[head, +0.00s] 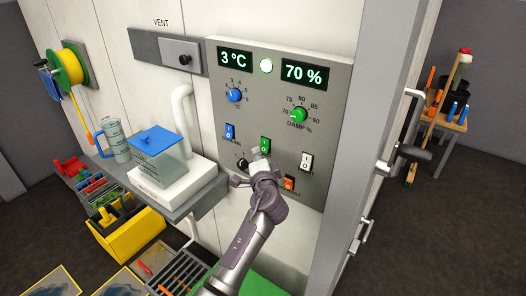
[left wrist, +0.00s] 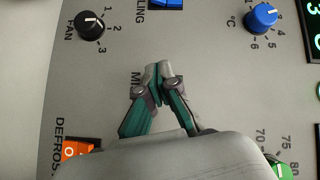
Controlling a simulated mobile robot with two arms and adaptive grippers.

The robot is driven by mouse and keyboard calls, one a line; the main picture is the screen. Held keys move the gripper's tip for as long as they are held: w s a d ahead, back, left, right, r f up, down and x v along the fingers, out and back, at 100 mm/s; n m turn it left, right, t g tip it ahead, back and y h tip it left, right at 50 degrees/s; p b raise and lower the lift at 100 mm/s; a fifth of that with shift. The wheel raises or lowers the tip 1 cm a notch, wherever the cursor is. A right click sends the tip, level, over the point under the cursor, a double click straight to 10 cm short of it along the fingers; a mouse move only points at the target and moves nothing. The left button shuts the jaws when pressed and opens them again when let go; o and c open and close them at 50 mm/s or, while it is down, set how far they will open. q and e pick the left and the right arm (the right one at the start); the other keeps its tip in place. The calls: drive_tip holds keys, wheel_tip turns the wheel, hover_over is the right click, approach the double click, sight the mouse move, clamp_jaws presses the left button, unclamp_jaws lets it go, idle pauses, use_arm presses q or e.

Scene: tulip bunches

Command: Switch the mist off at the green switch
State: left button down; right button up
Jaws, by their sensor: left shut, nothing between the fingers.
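The green switch (head: 265,144) is in the middle of the grey control panel (head: 330,125), below the two displays. Which side of it is pressed in is too small to tell. My left gripper (head: 260,157) is shut and empty, its tips just below the green switch in the head view. Whether they touch it I cannot tell. In the left wrist view the closed fingertips (left wrist: 158,68) are over the panel face, partly covering a label that begins "MI". The green switch does not show there; the fingers seem to hide it. My right gripper is not in view.
Close around are a blue switch (head: 230,131), a black fan knob (head: 243,164), a white switch (head: 307,161) and an orange switch (head: 289,183). A green damp knob (head: 299,115) is above right. A shelf with a blue-lidded container (head: 158,150) stands left.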

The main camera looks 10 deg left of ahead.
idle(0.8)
use_arm(q)
drive_tip(key=shift+w+d+f+b, duration=0.15)
drive_tip(key=shift+w+b, duration=0.25)
drive_tip(key=shift+b, duration=0.15)
drive_tip(key=shift+w+d+f+b, duration=0.1)
drive_tip(key=shift+w+b, duration=0.2)
drive_tip(key=shift+b, duration=0.15)
idle(0.4)
idle(0.4)
drive_tip(key=shift+s+a+r+p, duration=0.15)
drive_tip(key=shift+s+p, duration=0.25)
drive_tip(key=shift+s+a+r+p, duration=0.15)
drive_tip(key=shift+s+p, duration=0.2)
drive_tip(key=shift+s, duration=0.05)
